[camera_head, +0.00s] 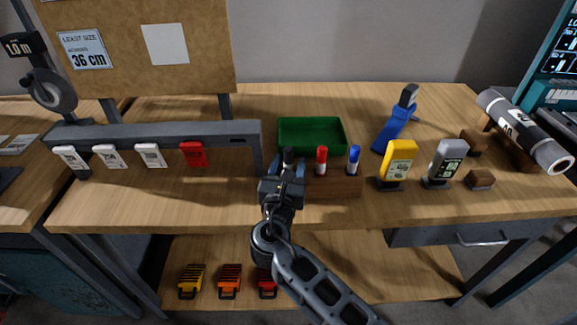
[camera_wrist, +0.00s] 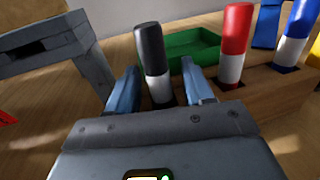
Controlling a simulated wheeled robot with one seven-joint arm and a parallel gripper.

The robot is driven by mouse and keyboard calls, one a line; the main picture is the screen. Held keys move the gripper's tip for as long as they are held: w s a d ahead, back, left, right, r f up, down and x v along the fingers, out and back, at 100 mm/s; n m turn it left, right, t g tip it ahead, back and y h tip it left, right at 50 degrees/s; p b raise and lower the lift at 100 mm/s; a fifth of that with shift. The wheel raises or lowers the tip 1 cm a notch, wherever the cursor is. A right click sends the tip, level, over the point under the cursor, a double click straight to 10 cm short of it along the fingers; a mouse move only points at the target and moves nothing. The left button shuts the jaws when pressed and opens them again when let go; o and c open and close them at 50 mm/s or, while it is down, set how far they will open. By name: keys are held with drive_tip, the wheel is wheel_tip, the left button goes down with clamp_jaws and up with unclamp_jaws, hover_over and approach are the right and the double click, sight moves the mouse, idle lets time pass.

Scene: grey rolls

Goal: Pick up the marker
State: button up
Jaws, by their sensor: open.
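Three markers stand upright in a wooden block (camera_head: 335,187) on the table. The black marker (camera_head: 288,156) is at the left, the red marker (camera_head: 321,160) in the middle and the blue marker (camera_head: 354,159) at the right. My gripper (camera_head: 286,168) is open at the black marker. In the wrist view the black marker (camera_wrist: 153,62) stands between the two blue fingers of my gripper (camera_wrist: 161,88), with a gap at the right finger. The red marker (camera_wrist: 234,45) is just right of the right finger. The lower end of the black marker is hidden.
A green tray (camera_head: 312,121) lies behind the markers. A grey rail frame (camera_head: 160,131) with hanging tags stands close at the left. A yellow device (camera_head: 398,160) and a grey device (camera_head: 446,162) stand to the right. Open tabletop lies at the front left.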

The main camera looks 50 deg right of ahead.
sight(289, 148)
clamp_jaws()
idle(0.3)
drive_tip(key=shift+r, duration=0.1)
wheel_tip(289, 148, up, 10)
drive_tip(key=shift+f+p, duration=0.1)
drive_tip(key=shift+p, duration=0.55)
